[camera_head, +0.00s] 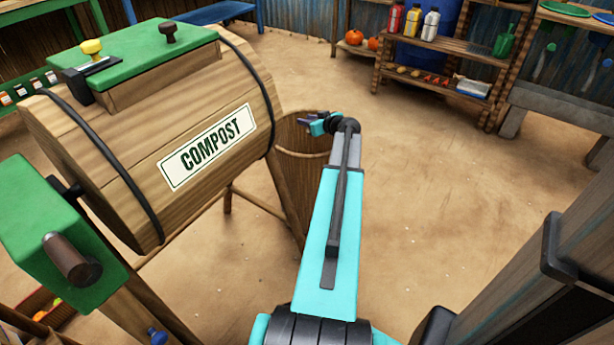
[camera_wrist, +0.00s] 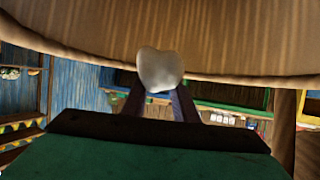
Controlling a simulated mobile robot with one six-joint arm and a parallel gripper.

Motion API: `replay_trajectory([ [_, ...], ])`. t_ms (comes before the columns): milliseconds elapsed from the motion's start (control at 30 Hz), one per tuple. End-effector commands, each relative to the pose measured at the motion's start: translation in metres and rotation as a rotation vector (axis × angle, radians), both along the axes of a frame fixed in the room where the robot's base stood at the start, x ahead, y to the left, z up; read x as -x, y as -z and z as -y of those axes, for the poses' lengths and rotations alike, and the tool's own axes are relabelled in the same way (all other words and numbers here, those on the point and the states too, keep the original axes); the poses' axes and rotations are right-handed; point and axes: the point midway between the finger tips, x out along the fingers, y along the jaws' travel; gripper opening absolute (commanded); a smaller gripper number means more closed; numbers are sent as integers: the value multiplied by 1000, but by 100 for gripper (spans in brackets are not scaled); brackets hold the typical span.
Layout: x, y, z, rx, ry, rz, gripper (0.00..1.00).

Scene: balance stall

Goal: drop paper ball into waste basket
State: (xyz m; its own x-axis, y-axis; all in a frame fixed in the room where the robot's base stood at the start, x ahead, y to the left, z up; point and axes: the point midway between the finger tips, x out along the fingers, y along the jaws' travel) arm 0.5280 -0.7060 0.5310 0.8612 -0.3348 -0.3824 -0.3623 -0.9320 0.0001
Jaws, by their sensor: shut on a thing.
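The waste basket (camera_head: 290,165) is a round wooden bin standing on the floor, beside and partly behind the compost barrel. My gripper (camera_head: 303,121) is over the basket's open top in the head view, pointing left. In the wrist view my gripper (camera_wrist: 160,100) is shut on the paper ball (camera_wrist: 160,68), a small whitish lump between the fingertips. The ball cannot be made out in the head view.
The compost barrel (camera_head: 190,110) with its green lid stands close on the left. A curved wooden surface (camera_wrist: 230,35) fills the top of the wrist view, close to the ball. Shelves (camera_head: 440,70) stand at the back. The floor (camera_head: 430,190) to the right is clear.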

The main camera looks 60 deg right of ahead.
Motion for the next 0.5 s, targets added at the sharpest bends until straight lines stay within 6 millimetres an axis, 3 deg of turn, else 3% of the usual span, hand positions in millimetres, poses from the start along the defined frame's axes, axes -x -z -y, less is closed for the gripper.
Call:
replay_trajectory([
  [433,-1,6,-1,0,-1,0,6],
  [467,-1,6,-1,0,-1,0,31],
  [500,-1,6,-1,0,-1,0,38],
])
